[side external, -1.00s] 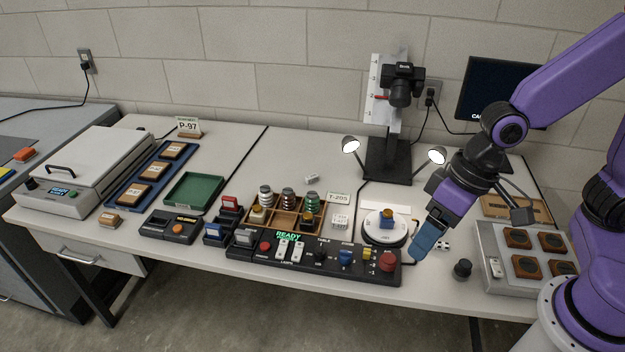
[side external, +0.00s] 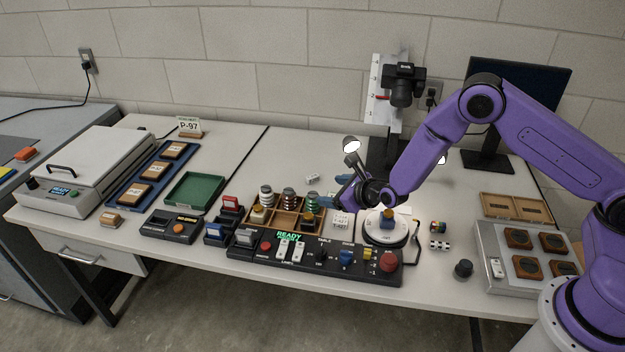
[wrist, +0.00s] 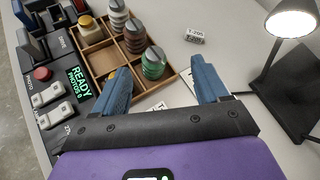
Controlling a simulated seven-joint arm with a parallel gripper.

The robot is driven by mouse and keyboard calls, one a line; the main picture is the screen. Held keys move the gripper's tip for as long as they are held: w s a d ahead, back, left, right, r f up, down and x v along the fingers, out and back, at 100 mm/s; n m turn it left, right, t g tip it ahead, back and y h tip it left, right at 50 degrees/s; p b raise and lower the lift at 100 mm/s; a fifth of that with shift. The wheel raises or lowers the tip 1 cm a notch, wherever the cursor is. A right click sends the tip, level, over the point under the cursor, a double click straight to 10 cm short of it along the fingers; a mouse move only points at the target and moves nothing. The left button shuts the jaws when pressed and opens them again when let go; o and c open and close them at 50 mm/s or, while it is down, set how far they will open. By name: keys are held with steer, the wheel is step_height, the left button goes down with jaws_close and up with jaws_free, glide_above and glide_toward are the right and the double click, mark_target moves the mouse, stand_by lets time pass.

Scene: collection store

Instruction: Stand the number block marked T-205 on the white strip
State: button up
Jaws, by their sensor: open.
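A small white number block (side external: 312,179) lies on the table behind the sorting tray. In the wrist view the same block (wrist: 195,36) reads T-205 and lies ahead of the fingers, apart from them. My gripper (wrist: 163,82) is open with nothing held between its blue fingers. In the side view my gripper (side external: 332,190) is above the table between the tray and the turntable, near the block.
The wooden tray (side external: 277,230) with striped jars stands left of my gripper. The control panel (side external: 310,268) is in front. A lamp (wrist: 293,22) and camera stand are behind and right. Table behind the tray is mostly clear around the block.

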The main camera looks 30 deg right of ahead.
steer(key=d+f+m, duration=0.1)
steer(key=d, duration=0.1)
steer(key=w+d+f+m+t+h, duration=0.1)
steer(key=m, duration=0.1)
steer(key=w+d+f+m, duration=0.1)
steer(key=d+m, duration=0.1)
steer(key=shift+d+f+t+h, duration=0.15)
steer(key=shift+d+t+h, duration=0.15)
steer(key=shift+h, duration=0.1)
glide_toward(314, 177)
steer(key=shift+x, duration=4.85)
steer(key=c, duration=1.2)
steer(key=shift+r, duration=0.3)
